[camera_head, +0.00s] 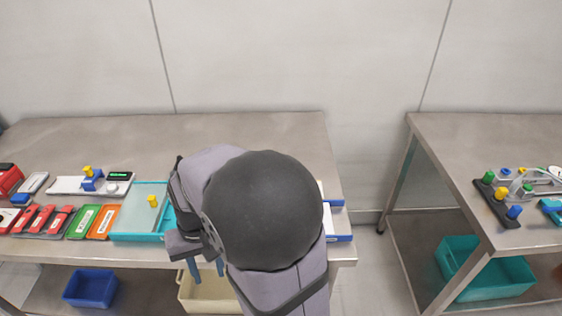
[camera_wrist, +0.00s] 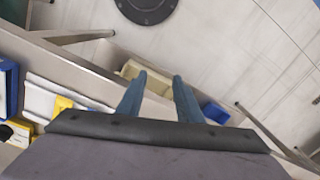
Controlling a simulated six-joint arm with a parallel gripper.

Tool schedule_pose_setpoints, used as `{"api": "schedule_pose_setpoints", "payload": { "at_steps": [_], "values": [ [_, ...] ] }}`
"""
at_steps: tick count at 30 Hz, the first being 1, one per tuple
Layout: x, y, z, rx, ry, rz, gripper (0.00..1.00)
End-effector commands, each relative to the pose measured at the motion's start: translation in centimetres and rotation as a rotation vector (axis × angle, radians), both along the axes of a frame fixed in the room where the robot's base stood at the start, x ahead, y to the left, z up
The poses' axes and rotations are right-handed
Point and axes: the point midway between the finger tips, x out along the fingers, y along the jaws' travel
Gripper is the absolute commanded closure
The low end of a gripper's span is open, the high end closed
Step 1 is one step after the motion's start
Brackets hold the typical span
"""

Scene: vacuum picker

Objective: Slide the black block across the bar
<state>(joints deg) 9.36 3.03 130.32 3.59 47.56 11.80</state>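A long white bar (camera_head: 68,185) lies on the left table. A small black block with a green display (camera_head: 120,176) sits at its right end; I cannot tell whether this is the task's block. A blue and yellow fitting (camera_head: 91,179) stands on the bar. My gripper (camera_head: 206,268) hangs past the table's front edge, to the right of the bar and nearer the camera. In the wrist view my gripper (camera_wrist: 159,77) has its two blue fingers apart with nothing between them. My arm hides part of the table's right side.
A teal tray (camera_head: 125,237) with a yellow peg (camera_head: 153,201) lies between the bar and my arm. Red, green and orange items line the table's front left. Blue (camera_head: 90,288) and cream (camera_head: 205,295) bins sit below. The table's back is clear. Another table (camera_head: 450,150) stands right.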

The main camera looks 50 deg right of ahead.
Motion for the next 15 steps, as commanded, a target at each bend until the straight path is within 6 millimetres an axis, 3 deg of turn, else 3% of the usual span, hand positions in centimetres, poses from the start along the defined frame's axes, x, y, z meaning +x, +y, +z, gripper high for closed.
{"api": "schedule_pose_setpoints", "payload": {
  "at_steps": [1, 6, 10, 15],
  "values": [
    [1.8, -1.5, 1.5, 0.013, 0.004, -0.107, 0.67],
    [6.8, -7.0, 4.3, 0.069, 0.025, -0.482, 0.67],
    [9.7, -12.1, 6.1, 0.118, 0.038, -0.763, 0.67],
    [11.9, -19.5, 7.8, 0.191, 0.06, -1.117, 0.67]
  ]
}}
